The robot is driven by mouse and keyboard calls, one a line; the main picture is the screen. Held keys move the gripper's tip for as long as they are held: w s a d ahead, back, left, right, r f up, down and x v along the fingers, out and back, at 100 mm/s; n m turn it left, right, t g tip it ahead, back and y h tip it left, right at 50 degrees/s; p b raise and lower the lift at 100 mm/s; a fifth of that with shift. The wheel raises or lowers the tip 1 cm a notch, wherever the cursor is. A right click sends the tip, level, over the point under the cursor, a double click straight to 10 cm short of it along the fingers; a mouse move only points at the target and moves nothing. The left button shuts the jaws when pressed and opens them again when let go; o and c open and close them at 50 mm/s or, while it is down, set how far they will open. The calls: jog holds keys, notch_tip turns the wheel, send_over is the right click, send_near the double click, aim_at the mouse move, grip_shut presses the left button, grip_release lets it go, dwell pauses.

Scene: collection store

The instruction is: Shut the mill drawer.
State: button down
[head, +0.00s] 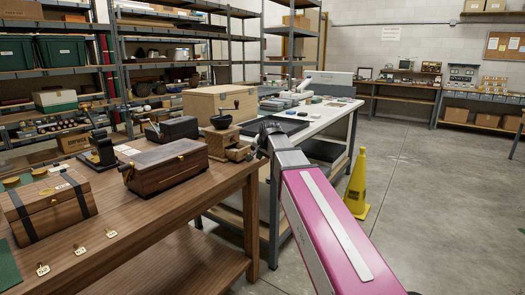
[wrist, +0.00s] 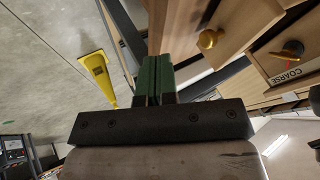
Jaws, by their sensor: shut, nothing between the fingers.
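The mill (head: 218,143) is a wooden box with a dark bowl on top, at the far right end of the brown wooden table in the head view. Its drawer (head: 239,154) appears to stick out to the right. In the wrist view the pale drawer front (wrist: 234,16) has a round brass knob (wrist: 208,40). Beside it is the mill body with a COARSE label (wrist: 285,76). My gripper (wrist: 158,62) has green fingers, shut and empty, beside the drawer front. Contact cannot be told. In the head view my arm partly hides this spot.
The brown table (head: 150,226) also holds a dark wooden box (head: 166,168), a strapped chest (head: 48,206) and a black case (head: 172,130). A pale wooden box (head: 218,101) stands behind the mill. A yellow cone (head: 357,185) stands on the floor; floor at right is clear.

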aim_at(241, 150)
jog(key=shift+w+a, duration=0.55)
jog(key=shift+a, duration=0.3)
jog(key=shift+w+a, duration=0.55)
jog(key=shift+a, duration=0.25)
jog(key=w+a, duration=0.4)
jog(key=a, duration=0.1)
jog(key=shift+w+a, duration=0.45)
jog(key=shift+a, duration=0.2)
